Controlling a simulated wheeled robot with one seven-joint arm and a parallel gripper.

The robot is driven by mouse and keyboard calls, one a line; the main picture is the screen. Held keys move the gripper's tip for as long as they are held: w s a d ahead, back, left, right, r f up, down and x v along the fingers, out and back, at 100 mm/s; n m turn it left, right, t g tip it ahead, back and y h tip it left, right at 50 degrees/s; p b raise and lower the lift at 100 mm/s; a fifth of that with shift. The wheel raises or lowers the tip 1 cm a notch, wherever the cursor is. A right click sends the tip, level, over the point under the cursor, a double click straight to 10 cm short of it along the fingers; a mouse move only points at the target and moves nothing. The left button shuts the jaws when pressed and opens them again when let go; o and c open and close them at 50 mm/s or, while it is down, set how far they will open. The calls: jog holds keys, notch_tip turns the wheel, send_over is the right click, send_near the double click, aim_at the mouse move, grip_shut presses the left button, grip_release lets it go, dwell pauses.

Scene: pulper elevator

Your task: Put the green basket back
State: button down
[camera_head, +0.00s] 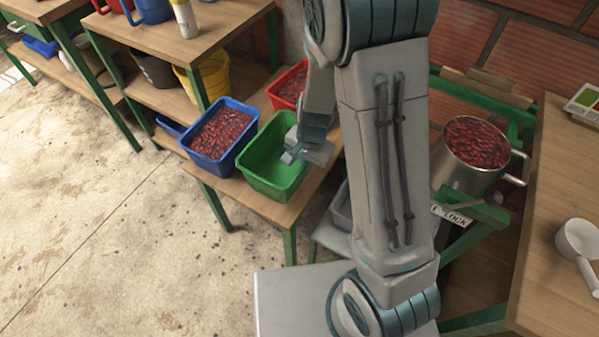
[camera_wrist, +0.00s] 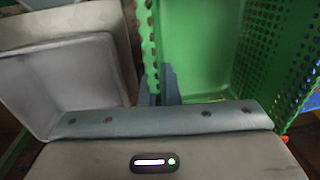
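The green basket (camera_head: 262,178) is empty and stands on the low wooden bench beside the blue basket, level as far as I can see. My gripper (camera_head: 290,156) is at its right rim. In the wrist view, the perforated green basket (camera_wrist: 205,45) fills the middle and right. My gripper (camera_wrist: 158,92) has one finger inside the basket and the other outside, close together with the basket's side wall between them. It looks shut on that wall. The fingertips are partly hidden by the wall.
A blue basket (camera_head: 205,150) and a red basket (camera_head: 279,101), both with red fruit, stand close by. A pale grey bin (camera_wrist: 75,85) lies beside the green basket. A metal pot (camera_head: 448,170) of fruit stands to the right. The floor (camera_head: 110,220) at left is clear.

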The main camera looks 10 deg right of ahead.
jog(key=shift+w+a+f, duration=0.25)
jog(key=shift+a+f, duration=0.25)
jog(key=shift+a, duration=0.25)
jog(key=shift+f+b, duration=0.6)
jog(key=shift+f, duration=1.35)
jog(key=shift+f, duration=0.15)
jog(key=c, duration=1.7)
grip_release()
jog(key=r+p, duration=0.1)
jog(key=r, duration=0.3)
jog(key=r+p, duration=0.1)
jog(key=r, duration=0.3)
jog(key=d+r+p, duration=0.1)
jog(key=r, duration=0.3)
jog(key=shift+s+r, duration=0.1)
jog(key=shift+s, duration=0.3)
